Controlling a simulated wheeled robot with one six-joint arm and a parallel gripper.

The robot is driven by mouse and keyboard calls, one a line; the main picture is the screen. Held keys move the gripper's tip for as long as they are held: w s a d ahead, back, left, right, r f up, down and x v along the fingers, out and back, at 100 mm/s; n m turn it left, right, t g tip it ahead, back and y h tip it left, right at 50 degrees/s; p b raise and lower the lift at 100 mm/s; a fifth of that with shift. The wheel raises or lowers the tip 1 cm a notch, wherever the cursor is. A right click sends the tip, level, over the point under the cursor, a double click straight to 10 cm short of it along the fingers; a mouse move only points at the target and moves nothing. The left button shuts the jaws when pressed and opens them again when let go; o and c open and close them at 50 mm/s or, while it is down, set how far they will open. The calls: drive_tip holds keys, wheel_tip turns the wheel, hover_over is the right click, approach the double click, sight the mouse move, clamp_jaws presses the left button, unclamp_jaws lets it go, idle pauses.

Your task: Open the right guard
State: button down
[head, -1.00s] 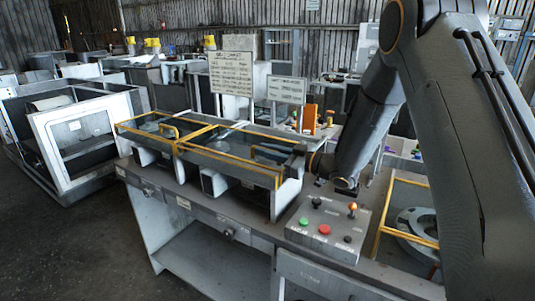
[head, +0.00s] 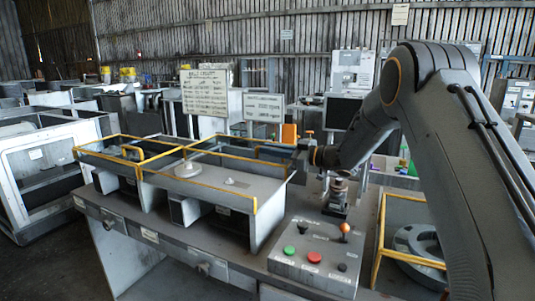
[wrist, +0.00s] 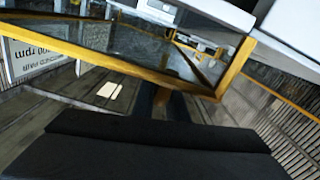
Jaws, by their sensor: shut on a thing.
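The right guard (head: 240,157), a glass panel in a yellow frame, is raised and tilted toward the back of its bay on the housing (head: 262,222). The bay below lies uncovered, with a pale round part (head: 187,169) inside. My gripper (head: 298,157) is at the guard's right end; its fingertips are small and unclear in the head view. In the wrist view, my gripper (wrist: 168,98) is shut on a yellow bar, the guard's handle, beside the frame and glass of the guard (wrist: 130,48). The fingers hide most of the handle.
The left guard (head: 100,148) lies flat beside it. Two sign boards (head: 205,92) (head: 264,107) stand behind the housing. A control box (head: 316,255) with buttons and a lever stands right of the housing. A yellow-framed bay (head: 380,238) is farther right.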

drive_tip(key=c, duration=1.8)
unclamp_jaws()
drive_tip(key=shift+d, duration=0.1)
drive_tip(key=b+v, duration=0.2)
drive_tip(key=v, duration=0.6)
